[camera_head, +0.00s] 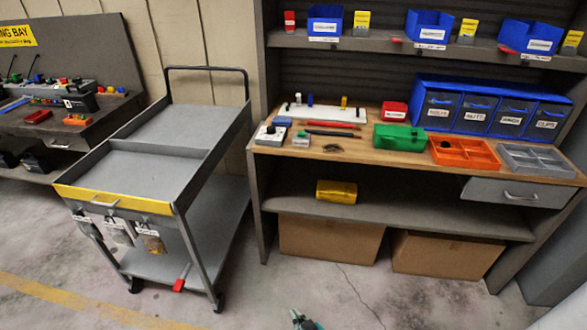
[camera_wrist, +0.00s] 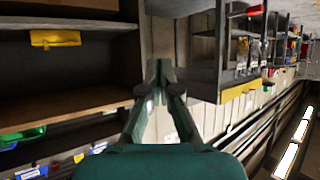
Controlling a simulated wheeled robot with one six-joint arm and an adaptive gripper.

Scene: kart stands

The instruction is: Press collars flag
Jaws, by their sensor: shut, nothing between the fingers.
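Blue bins (camera_head: 325,20), (camera_head: 430,25) and (camera_head: 531,37) stand on the upper shelf. Their white labels are too small to read, so I cannot tell which is for collars. Small red tabs show at the shelf edge, one left of the middle bin (camera_head: 397,40) and one left of the right bin (camera_head: 507,50); either may be a flag. My gripper (camera_head: 305,321) is at the bottom edge of the head view, low in front of the bench and far from the bins. In the wrist view my gripper (camera_wrist: 160,70) is shut and empty, its fingertips together.
The workbench (camera_head: 345,148) holds a green box (camera_head: 399,138), an orange tray (camera_head: 463,153) and blue drawers (camera_head: 490,105). A grey cart (camera_head: 130,158) with a yellow front stands left. Cardboard boxes (camera_head: 330,240) sit under the bench. The floor between is clear. The wrist view looks upside down.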

